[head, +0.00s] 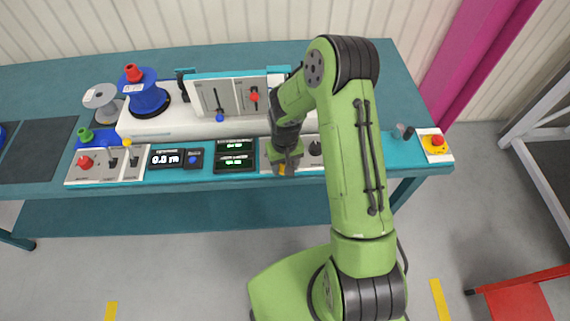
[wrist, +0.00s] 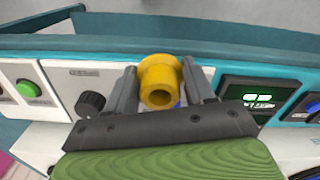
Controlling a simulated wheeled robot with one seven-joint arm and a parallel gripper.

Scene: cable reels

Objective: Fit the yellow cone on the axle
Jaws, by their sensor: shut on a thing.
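My gripper (head: 284,168) is low over the front edge of the bench, right of the green-lit displays. In the wrist view my gripper (wrist: 161,85) is shut on the yellow cone (wrist: 160,71), a flanged, hollow piece whose round opening faces the camera. The cone also shows as a small yellow patch under the gripper in the head view (head: 282,170). I cannot clearly make out a bare axle; my arm hides part of the bench.
A blue reel (head: 147,97) with a red cone (head: 133,73) on top stands at the back left, beside a grey reel (head: 101,99). A panel with levers (head: 229,97) stands upright behind. Switches and displays (head: 236,153) line the front. A red emergency button (head: 436,141) is at right.

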